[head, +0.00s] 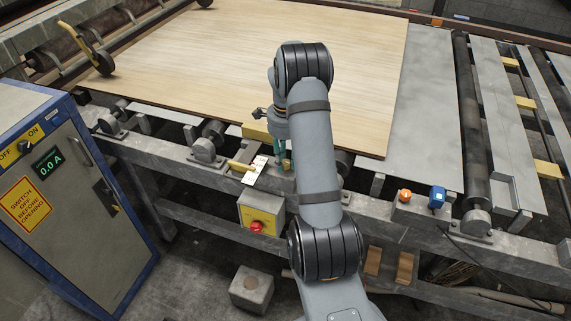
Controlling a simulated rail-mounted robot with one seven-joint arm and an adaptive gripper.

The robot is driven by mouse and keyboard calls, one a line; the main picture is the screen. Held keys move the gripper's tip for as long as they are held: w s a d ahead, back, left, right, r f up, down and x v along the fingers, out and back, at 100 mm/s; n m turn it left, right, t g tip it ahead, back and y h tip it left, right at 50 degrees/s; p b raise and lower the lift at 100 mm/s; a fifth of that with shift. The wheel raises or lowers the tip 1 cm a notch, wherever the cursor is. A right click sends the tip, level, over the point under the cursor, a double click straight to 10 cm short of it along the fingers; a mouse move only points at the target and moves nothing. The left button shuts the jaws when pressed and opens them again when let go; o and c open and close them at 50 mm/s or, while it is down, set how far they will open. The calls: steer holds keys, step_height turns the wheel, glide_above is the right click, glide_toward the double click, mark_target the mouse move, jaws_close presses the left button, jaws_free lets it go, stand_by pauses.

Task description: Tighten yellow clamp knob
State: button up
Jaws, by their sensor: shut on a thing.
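My gripper (285,163) points down at the front rail of the machine, left of my forearm. Its fingers are small in view and partly hidden by my own arm. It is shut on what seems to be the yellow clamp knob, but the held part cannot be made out. A yellow clamp piece (255,132) lies at the front edge of the veneer sheet (350,75), just left of my wrist. A yellow handle (240,166) lies beside a white label plate (255,171) on the rail, left of the fingers.
A yellow box with a red stop button (257,227) hangs below the rail. A cabinet (75,190) reading 0.0 A stands at left. Orange (404,196) and blue (437,197) buttons sit on the rail at right. A concrete block (251,289) stands on the floor.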

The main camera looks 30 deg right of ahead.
steer(key=shift+f+m, duration=0.1)
steer(key=shift+m, duration=0.4)
steer(key=shift+m+b, duration=1.1)
steer(key=shift+m, duration=0.4)
